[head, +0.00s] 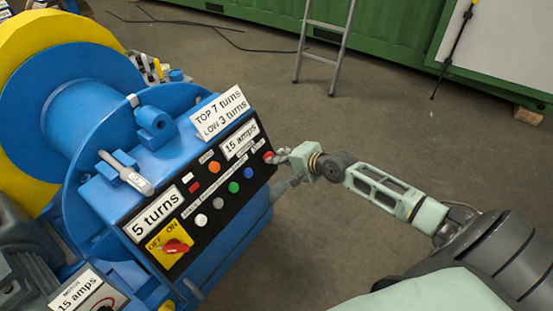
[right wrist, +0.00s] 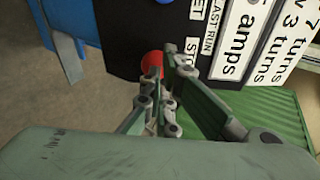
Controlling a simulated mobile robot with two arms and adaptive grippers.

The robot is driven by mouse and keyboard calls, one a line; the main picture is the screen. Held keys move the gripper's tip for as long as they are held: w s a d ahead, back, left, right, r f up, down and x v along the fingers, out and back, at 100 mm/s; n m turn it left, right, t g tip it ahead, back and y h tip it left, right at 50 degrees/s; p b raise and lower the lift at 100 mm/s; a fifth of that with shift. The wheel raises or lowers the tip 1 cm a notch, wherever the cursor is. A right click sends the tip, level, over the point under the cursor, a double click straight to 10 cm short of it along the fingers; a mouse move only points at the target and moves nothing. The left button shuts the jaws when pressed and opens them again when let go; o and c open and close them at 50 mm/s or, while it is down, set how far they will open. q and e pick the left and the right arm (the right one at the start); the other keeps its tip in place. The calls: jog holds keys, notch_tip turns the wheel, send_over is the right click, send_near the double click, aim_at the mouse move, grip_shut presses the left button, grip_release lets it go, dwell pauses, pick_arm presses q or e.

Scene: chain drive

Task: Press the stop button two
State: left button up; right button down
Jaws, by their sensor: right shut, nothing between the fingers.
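A red round button (head: 268,156) sits at the right end of the black control panel (head: 183,233) on the blue machine. It also shows in the right wrist view (right wrist: 152,63), beside a partly hidden label starting "ST". My right gripper (head: 282,157) is shut and empty, its fingertips right at this red button. In the right wrist view the fingers (right wrist: 165,82) cover part of the button. I cannot tell whether they touch it. My left gripper is not in view.
The panel also carries an orange button (head: 214,167), a blue one (head: 248,173), a green one (head: 233,187), a white one (head: 201,220) and a red rotary switch (head: 175,246). A ladder (head: 325,45) leans on a green container (head: 395,35).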

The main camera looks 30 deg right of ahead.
jog(key=shift+w+a+f, duration=0.15)
jog(key=shift+w+f, duration=0.25)
jog(key=shift+w, duration=0.2)
